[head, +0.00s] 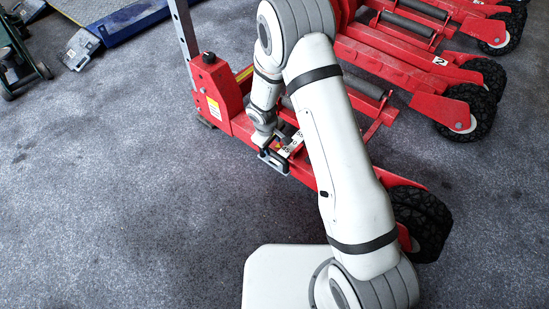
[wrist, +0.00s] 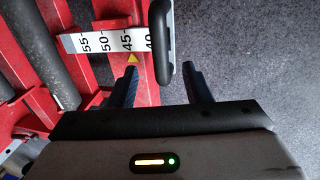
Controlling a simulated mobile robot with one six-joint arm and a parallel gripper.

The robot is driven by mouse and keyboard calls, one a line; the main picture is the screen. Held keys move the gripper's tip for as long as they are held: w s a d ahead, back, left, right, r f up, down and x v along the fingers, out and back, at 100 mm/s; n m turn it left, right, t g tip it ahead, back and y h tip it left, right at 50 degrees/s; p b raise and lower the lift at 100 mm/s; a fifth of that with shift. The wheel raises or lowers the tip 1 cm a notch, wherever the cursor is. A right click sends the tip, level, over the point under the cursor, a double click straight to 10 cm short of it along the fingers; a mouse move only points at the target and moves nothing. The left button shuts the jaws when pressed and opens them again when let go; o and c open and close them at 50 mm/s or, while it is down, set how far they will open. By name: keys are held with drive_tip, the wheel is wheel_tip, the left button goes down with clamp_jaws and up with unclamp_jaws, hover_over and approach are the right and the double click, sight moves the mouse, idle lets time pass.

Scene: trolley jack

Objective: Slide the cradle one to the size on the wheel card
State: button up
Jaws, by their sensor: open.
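The nearest red cradle (head: 240,125) stands left of and behind my arm; no number on it is readable. In the wrist view its red frame (wrist: 118,12) carries a white scale strip (wrist: 75,43) reading 55, 50, 45 and 40. A yellow triangle (wrist: 132,58) sits beside the strip, close to 45. A black handle (wrist: 161,45) with a grey edge covers part of the strip near 40. My gripper (wrist: 160,72) is open, its two dark fingers on either side of the handle's near end. In the head view my gripper (head: 274,155) is partly hidden. I cannot make out a wheel card.
More red cradles stand behind at the right, one marked 2 (head: 440,61). A black tyre (head: 422,222) is right of my arm. A blue platform (head: 125,20) and a dark green machine (head: 18,60) are at the back left. The grey floor at the left is clear.

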sight(275, 154)
drive_tip(key=f+b, duration=0.1)
drive_tip(key=f, duration=0.1)
drive_tip(key=f+b, duration=0.1)
drive_tip(key=f, duration=0.2)
drive_tip(key=w+d+f+b, duration=0.1)
drive_tip(key=f, duration=0.1)
drive_tip(key=shift+f, duration=0.2)
drive_tip(key=shift+c, duration=0.5)
clamp_jaws()
